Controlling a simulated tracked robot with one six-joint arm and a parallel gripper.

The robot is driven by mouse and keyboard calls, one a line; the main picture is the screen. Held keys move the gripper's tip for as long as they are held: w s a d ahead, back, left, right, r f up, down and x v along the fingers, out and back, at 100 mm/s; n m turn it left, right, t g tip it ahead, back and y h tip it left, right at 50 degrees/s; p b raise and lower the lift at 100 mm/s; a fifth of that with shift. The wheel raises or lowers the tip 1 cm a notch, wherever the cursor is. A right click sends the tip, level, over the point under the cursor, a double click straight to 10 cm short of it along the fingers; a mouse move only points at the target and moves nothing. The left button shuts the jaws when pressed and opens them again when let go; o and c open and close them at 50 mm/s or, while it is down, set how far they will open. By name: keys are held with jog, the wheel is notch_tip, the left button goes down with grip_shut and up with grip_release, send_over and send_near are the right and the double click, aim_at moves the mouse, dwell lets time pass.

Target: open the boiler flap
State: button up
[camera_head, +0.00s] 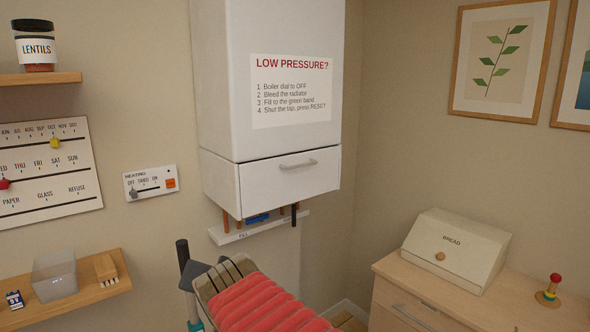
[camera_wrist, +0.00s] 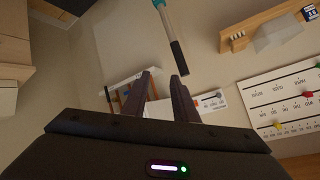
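The white boiler (camera_head: 220,90) hangs on the wall in the head view. Its flap (camera_head: 270,185) is the lower front panel and looks shut, with a thin dark seam along its top. A pale bar handle (camera_head: 298,164) sits near the flap's upper edge and is clear of any finger. My gripper (camera_wrist: 160,78) shows in the wrist view with its two dark fingers apart and nothing visible between them. The flap and handle are not recognisable in the wrist view.
Copper pipes and a white board (camera_head: 258,229) are under the boiler. A black-gripped stick (camera_head: 182,252) stands to its lower left and also shows in the wrist view (camera_wrist: 177,55). A heating panel (camera_head: 150,184) is left; a bread box (camera_head: 455,250) on a cabinet is right.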

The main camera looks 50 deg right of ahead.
jog(key=w+d+r+m+t+h, duration=0.1)
jog(key=d+r+m+h, duration=0.2)
jog(key=d, duration=0.5)
jog(key=w+d+r+m+t+h, duration=0.1)
jog(key=d+r+m, duration=0.3)
jog(key=d, duration=0.5)
jog(key=s+d+r+m+t+h, duration=0.1)
jog(key=s+d+r+m+t, duration=0.1)
jog(key=d, duration=0.5)
jog(key=s+d+r+m+t+h, duration=0.1)
jog(key=s+d+m+t, duration=0.1)
jog(key=s+d+m, duration=0.2)
jog(key=d+m, duration=0.1)
jog(key=d, duration=0.2)
jog(key=shift+d+r+m+h, duration=0.25)
jog(key=shift+r+m+h, duration=0.05)
jog(key=shift+r+m, duration=0.1)
send_near(306, 168)
jog(key=w+r, duration=0.3)
jog(key=r, duration=0.1)
jog(key=shift+w+d, duration=0.1)
jog(key=shift+w, duration=0.3)
grip_shut()
